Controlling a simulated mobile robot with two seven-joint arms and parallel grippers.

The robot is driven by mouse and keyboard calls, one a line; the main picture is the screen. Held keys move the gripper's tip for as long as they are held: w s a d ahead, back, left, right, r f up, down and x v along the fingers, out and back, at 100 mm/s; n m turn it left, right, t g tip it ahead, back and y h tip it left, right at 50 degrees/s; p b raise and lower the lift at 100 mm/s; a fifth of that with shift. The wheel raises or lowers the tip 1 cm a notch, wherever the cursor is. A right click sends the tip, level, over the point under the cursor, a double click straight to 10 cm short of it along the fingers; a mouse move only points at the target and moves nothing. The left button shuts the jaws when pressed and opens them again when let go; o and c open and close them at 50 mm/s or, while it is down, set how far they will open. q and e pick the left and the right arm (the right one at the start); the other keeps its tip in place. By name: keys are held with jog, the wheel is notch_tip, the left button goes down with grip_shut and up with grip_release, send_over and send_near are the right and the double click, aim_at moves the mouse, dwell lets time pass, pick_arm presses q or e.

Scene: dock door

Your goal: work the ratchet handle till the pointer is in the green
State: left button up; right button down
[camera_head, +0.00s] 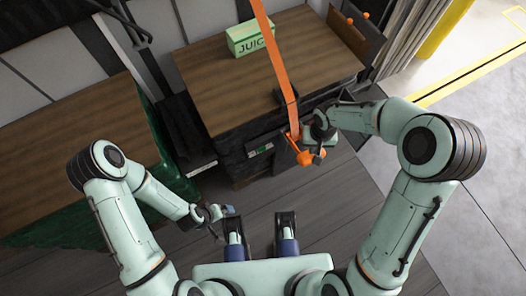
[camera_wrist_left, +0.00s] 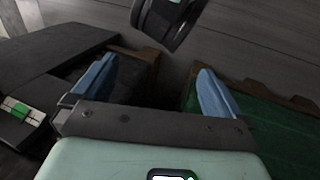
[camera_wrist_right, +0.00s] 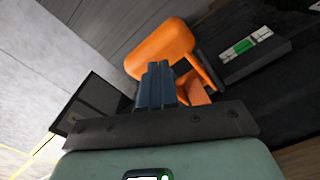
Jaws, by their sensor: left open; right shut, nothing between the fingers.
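The orange ratchet handle (camera_head: 306,157) is on the front of the dark crate, at the lower end of an orange strap (camera_head: 276,62). It fills the upper middle of the right wrist view (camera_wrist_right: 160,47). My right gripper (camera_head: 318,152) is at the handle; its blue fingers (camera_wrist_right: 157,72) are shut together with nothing between them, in front of the handle. I cannot tell whether they touch it. The gauge (camera_head: 260,150), with a green part between pale parts, is left of the handle; its pointer is too small to read. My left gripper (camera_wrist_left: 150,88) is open and empty, low in front.
A green JUICE box (camera_head: 251,37) stands on the wooden-topped crate (camera_head: 215,85). Another wooden top with green sides (camera_head: 80,135) is at the left. Grey floor (camera_head: 480,225) is clear at the right, with yellow lines.

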pick_arm(q)
jog(key=shift+s+d+g, duration=0.9)
jog(key=shift+s+d, duration=0.15)
jog(key=shift+s, duration=1.65)
pick_arm(e)
jog(key=shift+f+b, duration=1.3)
jog(key=shift+f, duration=0.4)
pick_arm(q)
jog(key=shift+w+a+f+t+b, duration=1)
jog(key=shift+w+a+f, duration=0.25)
jog(key=shift+w+f, duration=1.5)
pick_arm(e)
jog(key=shift+f, duration=1.35)
jog(key=shift+r+p, duration=2)
jog(key=shift+r, duration=0.8)
pick_arm(q)
jog(key=r, duration=0.5)
jog(key=shift+w+r, duration=0.15)
jog(key=shift+w, duration=0.1)
pick_arm(e)
jog(key=shift+r, duration=0.3)
jog(key=shift+r+p, duration=2.05)
jog(key=shift+r, duration=0.5)
pick_arm(q)
jog(key=r, duration=0.3)
jog(key=shift+w+r, duration=0.3)
jog(key=shift+r, duration=0.1)
pick_arm(e)
jog(key=shift+f, duration=0.1)
